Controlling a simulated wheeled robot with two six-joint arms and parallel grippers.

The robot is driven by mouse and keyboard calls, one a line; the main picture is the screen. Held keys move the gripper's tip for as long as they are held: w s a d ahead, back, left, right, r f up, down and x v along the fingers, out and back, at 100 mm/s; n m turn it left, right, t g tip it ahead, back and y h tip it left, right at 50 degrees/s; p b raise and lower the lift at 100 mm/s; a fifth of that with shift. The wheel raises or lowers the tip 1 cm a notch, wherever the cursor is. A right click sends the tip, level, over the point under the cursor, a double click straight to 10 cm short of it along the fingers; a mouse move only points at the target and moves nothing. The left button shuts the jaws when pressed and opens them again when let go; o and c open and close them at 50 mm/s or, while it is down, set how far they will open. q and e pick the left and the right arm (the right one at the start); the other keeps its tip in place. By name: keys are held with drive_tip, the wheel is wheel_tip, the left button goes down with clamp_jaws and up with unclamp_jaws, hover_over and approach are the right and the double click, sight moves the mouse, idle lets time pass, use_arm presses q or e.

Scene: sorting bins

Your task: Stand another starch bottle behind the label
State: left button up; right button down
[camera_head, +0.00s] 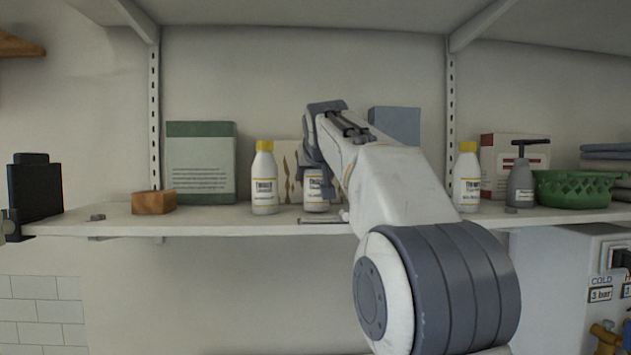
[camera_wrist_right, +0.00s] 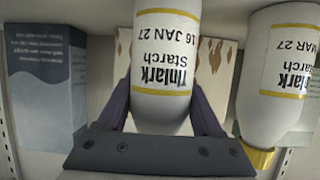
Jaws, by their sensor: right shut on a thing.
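My right gripper (camera_head: 318,190) is shut on a white starch bottle (camera_head: 315,205) with yellow bands. It also fills the middle of the wrist view (camera_wrist_right: 165,60), upside down, marked 16 JAN 27. Its base is at or just above the shelf; I cannot tell if it touches. My gripper hides its top in the head view. A second starch bottle (camera_head: 265,180) with a yellow cap stands just left of it, marked MAR 27 in the wrist view (camera_wrist_right: 280,70). A third (camera_head: 467,180) stands right of my arm. A thin strip (camera_head: 322,220), possibly the label, lies at the shelf's front edge.
A dark boxy thing (camera_head: 35,190) is at far left. A patterned box stands behind the held bottle.

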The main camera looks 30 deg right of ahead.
drive_tip(key=shift+f, duration=0.1)
drive_tip(key=shift+f, duration=0.15)
drive_tip(key=shift+c, duration=0.2)
unclamp_jaws()
drive_tip(key=shift+r, duration=0.2)
drive_tip(key=b+v, duration=0.2)
drive_tip(key=v, duration=1)
drive_tip(key=shift+f, duration=0.2)
